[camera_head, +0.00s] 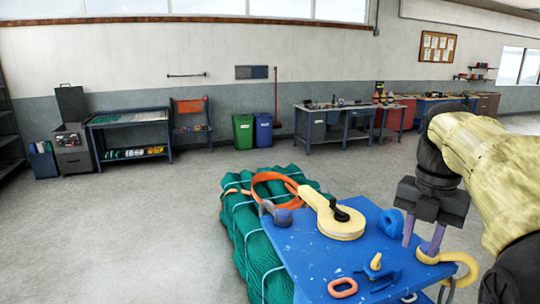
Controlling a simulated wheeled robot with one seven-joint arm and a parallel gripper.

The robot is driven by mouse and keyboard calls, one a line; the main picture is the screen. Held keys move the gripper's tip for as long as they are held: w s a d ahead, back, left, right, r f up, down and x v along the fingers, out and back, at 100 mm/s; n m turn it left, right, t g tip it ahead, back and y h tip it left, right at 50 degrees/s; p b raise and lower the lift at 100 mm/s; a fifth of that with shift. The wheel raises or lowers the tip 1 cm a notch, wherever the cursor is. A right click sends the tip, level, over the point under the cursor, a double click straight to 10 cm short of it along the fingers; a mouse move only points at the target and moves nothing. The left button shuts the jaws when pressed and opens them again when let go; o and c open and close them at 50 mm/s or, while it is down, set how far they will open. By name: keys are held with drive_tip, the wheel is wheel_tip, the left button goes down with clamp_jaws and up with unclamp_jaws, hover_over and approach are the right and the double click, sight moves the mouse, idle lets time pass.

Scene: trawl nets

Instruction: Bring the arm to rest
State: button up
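My gripper (422,242) hangs at the right over the blue tabletop (300,250), pointing down. Its two purplish fingers stand apart, with blue surface showing between them and nothing visibly held. My yellow arm reaches in from the right edge. A yellow hook (465,265) lies at the right finger's tip; I cannot tell whether they touch.
On the blue top lie a yellow pulley block (338,222), a grey shackle (272,212), a blue ring (391,222), an orange link (342,288) and a small yellow piece (376,261). Green netting (256,250) with an orange strap (262,178) is alongside. Floor at left is clear.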

drive_tip(key=a+f+m+t, duration=0.1)
drive_tip(key=a+f+m, duration=0.2)
drive_tip(key=f+m, duration=0.5)
drive_tip(key=a+f+m, duration=0.4)
drive_tip(key=f+m, duration=0.3)
drive_tip(key=f, duration=0.1)
drive_tip(key=s+a+f+m, duration=0.2)
drive_tip(key=f+m, duration=0.3)
drive_tip(key=m, duration=0.1)
drive_tip(key=s+a+f+m+t, duration=0.1)
drive_tip(key=s+a+f+m, duration=0.1)
drive_tip(key=f+m, duration=0.3)
drive_tip(key=shift+s+a+f+m+t, duration=0.15)
drive_tip(key=shift+s+a+m+t, duration=0.2)
drive_tip(key=shift+s+m, duration=0.55)
drive_tip(key=shift+w, duration=0.15)
